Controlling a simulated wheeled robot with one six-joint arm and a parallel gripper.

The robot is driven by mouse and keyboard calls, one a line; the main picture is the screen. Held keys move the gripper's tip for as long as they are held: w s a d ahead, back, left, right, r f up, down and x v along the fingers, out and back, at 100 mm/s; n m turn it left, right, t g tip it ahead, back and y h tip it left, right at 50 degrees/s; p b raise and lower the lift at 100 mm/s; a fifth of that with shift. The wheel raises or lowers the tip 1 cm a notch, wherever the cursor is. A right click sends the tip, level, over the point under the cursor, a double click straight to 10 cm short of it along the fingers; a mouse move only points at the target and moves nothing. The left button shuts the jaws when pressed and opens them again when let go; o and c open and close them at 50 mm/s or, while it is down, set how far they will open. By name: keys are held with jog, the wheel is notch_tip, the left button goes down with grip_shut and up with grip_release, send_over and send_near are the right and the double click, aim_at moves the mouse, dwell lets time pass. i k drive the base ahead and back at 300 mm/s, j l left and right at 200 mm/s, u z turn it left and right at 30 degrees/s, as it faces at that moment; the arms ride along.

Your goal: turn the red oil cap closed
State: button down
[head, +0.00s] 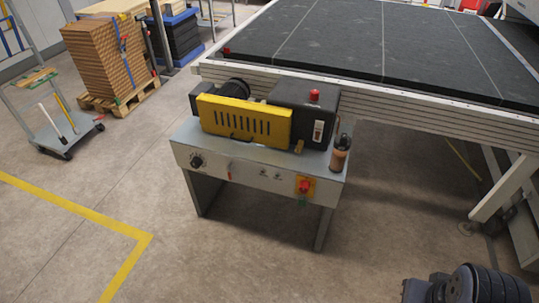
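The red oil cap (314,95) sits on top of the black housing (290,110) at the right end of the roller coater (245,119). It is small here, and I cannot tell how far it is turned. My gripper is not in view; only a dark part of what looks like my own arm shows at the bottom right corner, well apart from the machine.
A brown bottle (340,153) stands at the table's (240,170) right end. A red emergency stop button (305,186) is on the front panel. A large black-topped machine bed (400,45) lies behind. The floor (220,255) in front is clear.

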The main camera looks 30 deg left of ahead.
aim_at(314, 97)
jog(key=i+j+u, duration=0.1)
jog(key=i+j, duration=0.7)
jog(key=i, duration=0.3)
jog(key=i+j+u, duration=0.15)
jog(key=i+j, duration=0.25)
jog(key=i, duration=0.15)
